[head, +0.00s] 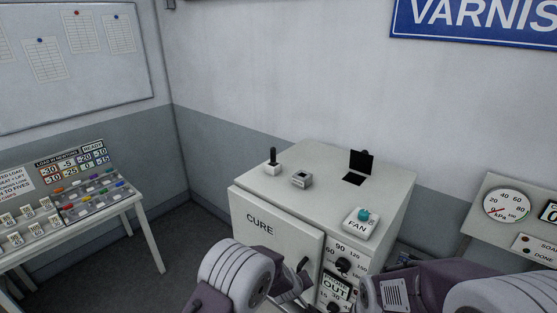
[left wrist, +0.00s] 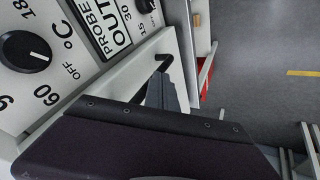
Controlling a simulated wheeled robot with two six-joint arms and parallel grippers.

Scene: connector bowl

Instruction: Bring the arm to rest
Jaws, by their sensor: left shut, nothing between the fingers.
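My left arm (head: 235,275) comes in low in front of the white cabinet marked CURE (head: 300,195). My left gripper (left wrist: 165,92) is shut and empty; its grey fingers point at the black handle (left wrist: 163,63) on the cabinet door, close to it. I cannot tell whether they touch. The door (head: 265,235) looks closed in the head view. My right arm (head: 400,288) comes in from the lower right; its gripper does not show.
The cabinet's control dials (head: 343,265) sit close beside my left gripper. A FAN box (head: 360,223) with a teal knob stands on top. A sloped button desk (head: 75,195) stands at left and a gauge panel (head: 507,206) at right. Open floor (left wrist: 265,60) shows in the left wrist view.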

